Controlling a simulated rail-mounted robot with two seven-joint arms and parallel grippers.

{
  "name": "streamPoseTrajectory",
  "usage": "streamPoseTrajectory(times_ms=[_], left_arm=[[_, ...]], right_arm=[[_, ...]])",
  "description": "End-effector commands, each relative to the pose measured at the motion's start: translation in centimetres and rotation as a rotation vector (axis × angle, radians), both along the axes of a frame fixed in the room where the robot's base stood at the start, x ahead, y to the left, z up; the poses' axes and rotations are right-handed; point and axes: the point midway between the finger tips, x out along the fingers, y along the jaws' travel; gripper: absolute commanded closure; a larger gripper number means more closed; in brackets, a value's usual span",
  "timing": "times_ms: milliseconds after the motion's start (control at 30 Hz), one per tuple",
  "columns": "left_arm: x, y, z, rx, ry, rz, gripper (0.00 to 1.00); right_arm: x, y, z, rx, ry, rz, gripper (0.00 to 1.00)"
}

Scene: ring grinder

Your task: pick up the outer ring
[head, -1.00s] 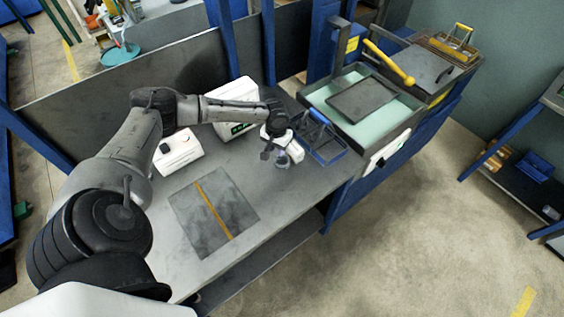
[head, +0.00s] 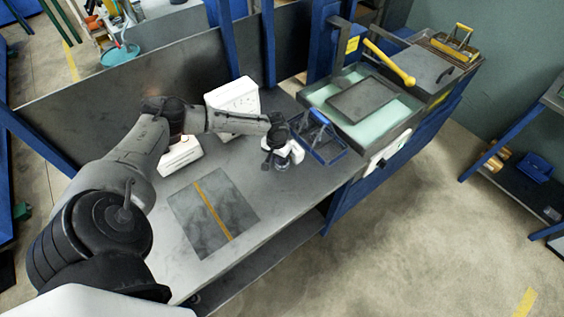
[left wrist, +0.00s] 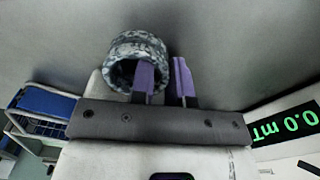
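The outer ring is a short, mottled grey metal ring (left wrist: 123,56). In the head view, it shows as a small ring (head: 282,166) on the grey bench, directly below my left gripper (head: 281,160). In the left wrist view, my left gripper (left wrist: 165,80) has two purple fingers. One finger reaches into the ring's opening and the other is just outside its right side, so the ring's wall lies between them. A narrow gap shows beside the outer finger, and the gripper looks open. My right gripper is not in view.
A blue wire basket (head: 325,143) stands close to the right of my left gripper. A white box (head: 236,97) stands behind my arm, and a smaller white device (head: 180,157) is to the left. A grey mat (head: 213,212) with a yellow stripe lies in front. A tray (head: 395,125) is farther right.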

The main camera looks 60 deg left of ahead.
Motion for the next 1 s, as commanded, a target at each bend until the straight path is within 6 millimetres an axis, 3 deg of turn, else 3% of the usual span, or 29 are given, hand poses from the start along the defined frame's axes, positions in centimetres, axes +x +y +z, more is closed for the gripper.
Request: streamPoseTrajectory(times_ms=[100, 567, 867, 1000], left_arm=[[0.0, 0.0, 0.0, 0.000, 0.000, 0.000, 1.00], [0.0, 0.0, 0.5, 0.000, -0.001, 0.000, 1.00], [0.0, 0.0, 4.1, 0.000, -0.002, -0.001, 1.00], [0.6, -2.1, 5.4, -0.003, -0.003, -0.004, 1.00]], right_arm=[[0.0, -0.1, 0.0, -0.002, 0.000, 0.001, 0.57], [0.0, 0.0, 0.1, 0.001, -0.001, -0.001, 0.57], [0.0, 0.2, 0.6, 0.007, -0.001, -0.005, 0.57], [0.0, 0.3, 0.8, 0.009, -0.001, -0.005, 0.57]])
